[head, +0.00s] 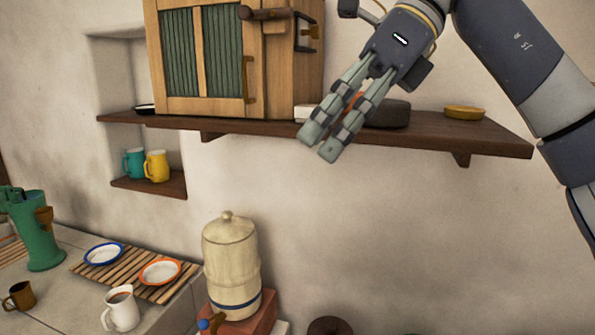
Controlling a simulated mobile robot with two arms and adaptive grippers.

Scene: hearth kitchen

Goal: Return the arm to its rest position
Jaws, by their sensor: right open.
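My right gripper (319,146) is in front of the wall shelf (450,134), its fingers pointing down and to the left, slightly apart and with nothing held between them. My right arm comes in from the top right. Behind the fingers, partly hidden, are a dark rounded item (390,114), something orange and a white item (303,112) on the shelf. My left gripper is not in view.
A wooden cabinet (280,70) with green slatted panels stands on the shelf; a small yellow dish (465,112) lies at right. Below are a cream lidded crock (231,262), mugs, plates on a slatted mat (135,283) and a green jug (38,232). The lower-right wall is clear.

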